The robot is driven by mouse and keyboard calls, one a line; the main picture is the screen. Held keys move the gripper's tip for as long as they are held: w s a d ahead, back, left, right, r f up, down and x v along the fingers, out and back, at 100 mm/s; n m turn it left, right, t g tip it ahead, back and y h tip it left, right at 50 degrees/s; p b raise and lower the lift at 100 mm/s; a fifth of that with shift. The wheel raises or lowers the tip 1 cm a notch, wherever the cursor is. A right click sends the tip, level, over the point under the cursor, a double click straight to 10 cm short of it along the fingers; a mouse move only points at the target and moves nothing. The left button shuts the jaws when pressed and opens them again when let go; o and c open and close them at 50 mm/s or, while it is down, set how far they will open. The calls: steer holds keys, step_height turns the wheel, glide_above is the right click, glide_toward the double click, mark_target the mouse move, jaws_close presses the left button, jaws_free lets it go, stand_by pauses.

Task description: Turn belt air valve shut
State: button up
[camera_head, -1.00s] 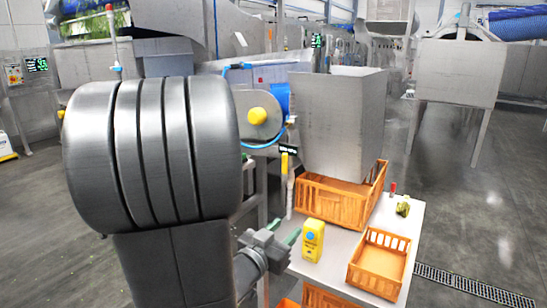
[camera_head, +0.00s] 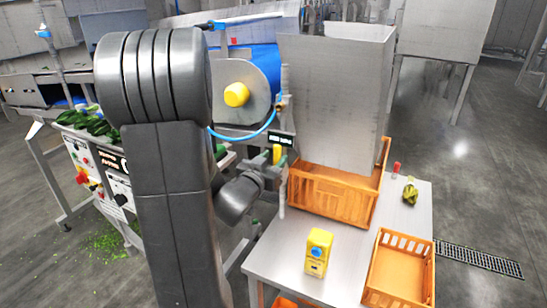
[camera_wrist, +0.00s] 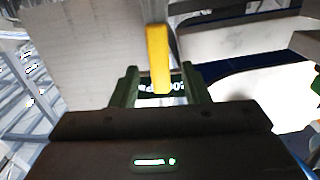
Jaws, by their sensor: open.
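The belt air valve shows as a small yellow handle (camera_head: 277,154) beside a post at the left of the orange crate, just under a small dark display (camera_head: 281,139). In the wrist view the yellow handle (camera_wrist: 158,58) stands upright, its lower end between my two green fingertips, with a gap on each side. My gripper (camera_wrist: 160,88) is open and empty. In the head view my gripper (camera_head: 272,164) is at the valve, partly hidden by my own arm. The valve body is hidden, and I cannot tell whether the fingers reach around the handle in depth.
A steel chute (camera_head: 335,95) rises above an orange crate (camera_head: 330,197) on a steel table (camera_head: 290,258). A yellow carton (camera_head: 318,252) and a second orange crate (camera_head: 383,298) are on the table. A blue hose (camera_head: 243,135) curves near the belt drum's yellow hub (camera_head: 236,94).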

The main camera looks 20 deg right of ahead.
steer(key=shift+w+d, duration=0.2)
steer(key=shift+d, duration=0.05)
jaws_close()
steer(key=s+d+f+m+b, duration=0.2)
steer(key=s+f+m+b, duration=0.1)
steer(key=m+b, duration=0.6)
steer(key=s+d+f+m+b, duration=0.3)
steer(key=f+m+b, duration=0.2)
steer(key=b, duration=1.2)
steer(key=m, duration=0.3)
steer(key=shift+s+d+f+m, duration=0.25)
steer(key=shift+f+m, duration=0.1)
steer(key=shift+m, duration=0.05)
